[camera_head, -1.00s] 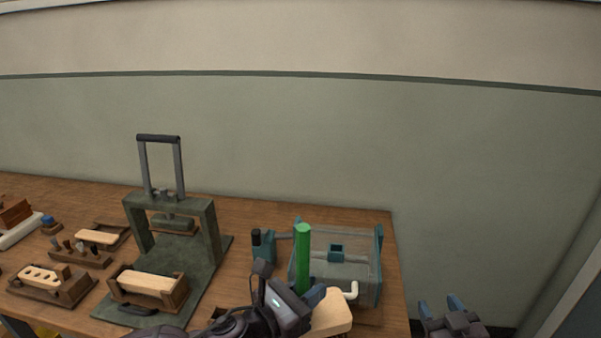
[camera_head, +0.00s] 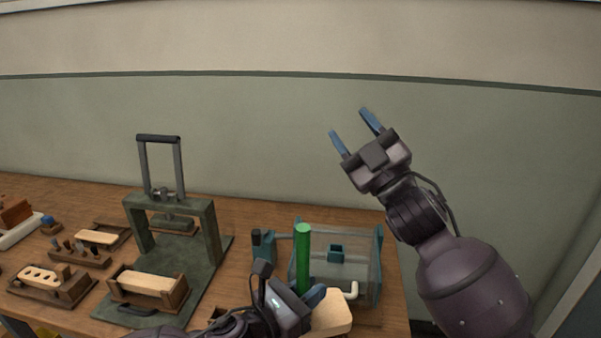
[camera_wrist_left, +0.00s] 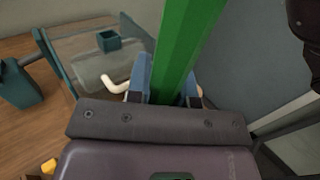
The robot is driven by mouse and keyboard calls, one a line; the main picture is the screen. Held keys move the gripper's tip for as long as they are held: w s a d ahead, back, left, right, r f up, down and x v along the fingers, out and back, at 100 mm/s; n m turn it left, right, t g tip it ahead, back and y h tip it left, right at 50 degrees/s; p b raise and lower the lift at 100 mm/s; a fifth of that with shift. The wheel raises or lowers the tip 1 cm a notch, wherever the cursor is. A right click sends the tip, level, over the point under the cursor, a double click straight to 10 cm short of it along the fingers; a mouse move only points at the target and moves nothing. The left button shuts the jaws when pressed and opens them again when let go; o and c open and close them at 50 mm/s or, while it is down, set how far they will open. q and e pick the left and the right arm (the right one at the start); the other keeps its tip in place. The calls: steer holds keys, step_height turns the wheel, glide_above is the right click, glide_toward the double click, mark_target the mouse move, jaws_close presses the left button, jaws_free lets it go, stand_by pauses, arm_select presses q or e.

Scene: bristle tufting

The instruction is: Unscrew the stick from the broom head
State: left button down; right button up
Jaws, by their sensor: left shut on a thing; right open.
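The green stick (camera_head: 303,257) stands upright near the right end of the table. My left gripper (camera_head: 308,297) is shut on its lower part; the left wrist view shows the stick (camera_wrist_left: 188,45) between the blue fingers. A pale wooden block (camera_head: 331,314), which looks like the broom head, lies by the stick's foot. The joint between stick and block is hidden by my gripper. My right gripper (camera_head: 357,134) is open and empty, raised above the table's right end, up and to the right of the stick's top.
A clear-walled box with teal ends (camera_head: 379,265) and a white handle (camera_head: 351,291) stands just behind the stick. A green press (camera_head: 208,236) stands left of it. Wooden trays and blocks (camera_head: 52,285) fill the table's left side.

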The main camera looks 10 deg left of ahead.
steer(key=s+a+r+n+g+y, duration=0.4)
steer(key=a+r+n+g+y, duration=0.2)
steer(key=r+n+g, duration=0.15)
steer(key=s+a+r+n+g+h, duration=0.35)
steer(key=s+a+n+g, duration=0.25)
steer(key=s+n+g, duration=0.25)
steer(key=s+a+r+n+g+h, duration=0.2)
steer(key=s+a+n+g+h, duration=0.2)
steer(key=s+a+n+g, duration=0.35)
steer(key=m+t+h, duration=0.6)
steer(key=m+h, duration=0.6)
steer(key=h, duration=0.3)
glide_above(300, 243)
steer(key=w, duration=0.1)
step_height(300, 243, down, 15)
steer(key=shift+f+m+h, duration=0.2)
steer(key=shift+m+h, duration=0.15)
steer(key=shift+f, duration=0.2)
step_height(300, 243, down, 12)
steer(key=shift+r, duration=0.2)
